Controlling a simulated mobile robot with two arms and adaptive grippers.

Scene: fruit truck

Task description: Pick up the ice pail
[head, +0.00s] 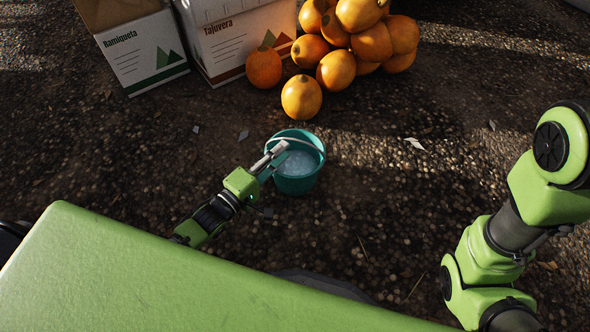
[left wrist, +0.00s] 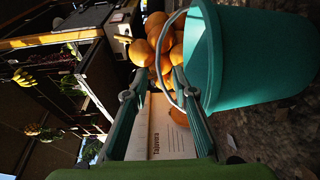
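The teal ice pail (head: 297,183) stands upright on the ground, with pale ice (head: 298,164) inside. Its thin grey handle (head: 296,140) shows over the rim. My left gripper (head: 274,160) is at the pail's left rim. In the left wrist view, the pail (left wrist: 262,60) fills the upper right. The two fingers of the left gripper (left wrist: 160,78) are spread apart there. The handle (left wrist: 160,50) curves across the gap near the fingertips, and I see no grip on it. My right arm shows at the right of the head view, but its gripper is out of view.
A pile of orange fruit (head: 336,70) lies behind the pail. Two cardboard boxes, marked Ramiqueta (head: 140,52) and Tajuvera (head: 238,40), stand at the back left. The gravelly ground right of the pail is clear apart from leaves.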

